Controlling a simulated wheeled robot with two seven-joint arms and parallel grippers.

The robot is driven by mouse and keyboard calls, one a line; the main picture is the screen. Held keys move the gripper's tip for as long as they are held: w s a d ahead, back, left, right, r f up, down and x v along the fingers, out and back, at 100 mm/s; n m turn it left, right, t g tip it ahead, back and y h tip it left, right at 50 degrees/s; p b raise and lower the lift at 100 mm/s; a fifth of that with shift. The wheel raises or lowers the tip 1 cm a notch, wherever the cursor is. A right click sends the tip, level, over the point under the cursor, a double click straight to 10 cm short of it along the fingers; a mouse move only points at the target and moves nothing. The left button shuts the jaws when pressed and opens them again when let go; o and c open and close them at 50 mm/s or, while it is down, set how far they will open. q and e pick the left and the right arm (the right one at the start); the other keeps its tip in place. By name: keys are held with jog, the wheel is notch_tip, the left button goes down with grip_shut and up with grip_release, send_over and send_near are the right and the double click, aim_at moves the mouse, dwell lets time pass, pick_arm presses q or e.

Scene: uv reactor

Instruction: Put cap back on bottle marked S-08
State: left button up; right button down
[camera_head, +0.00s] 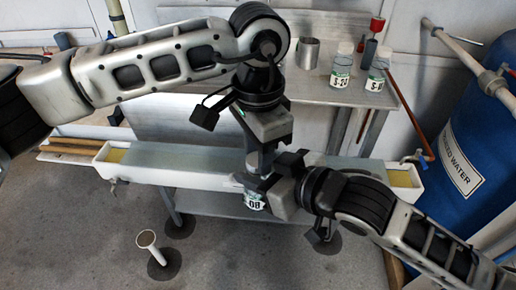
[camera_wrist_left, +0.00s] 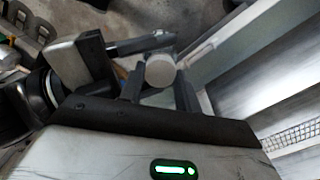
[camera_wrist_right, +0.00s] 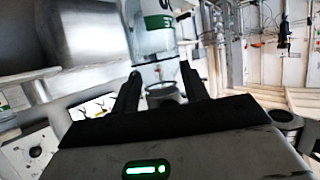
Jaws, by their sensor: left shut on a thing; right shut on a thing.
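The bottle marked 08 (camera_head: 254,201), with a white and green label, stands upright in the head view, below my left gripper. My right gripper (camera_head: 262,185) is shut on it from the right. In the right wrist view the clear bottle (camera_wrist_right: 155,38) shows between and beyond the fingers (camera_wrist_right: 160,88). My left gripper (camera_head: 262,163) points down just above it and is shut on a round grey piece, seemingly the cap (camera_wrist_left: 160,71), between the fingers (camera_wrist_left: 158,88) in the left wrist view. The fingers hide the bottle's top in the head view; I cannot tell whether cap and bottle touch.
A long white trough (camera_head: 150,172) runs behind and beneath the grippers. On the steel table (camera_head: 270,90) stand a metal cup (camera_head: 308,53) and two labelled bottles (camera_head: 341,68) (camera_head: 377,72). A blue barrel (camera_head: 470,130) stands at right. A white funnel-like post (camera_head: 150,243) rises from the floor.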

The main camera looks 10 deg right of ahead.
pick_arm(q)
jog(key=o, duration=1)
jog(key=shift+r, duration=0.1)
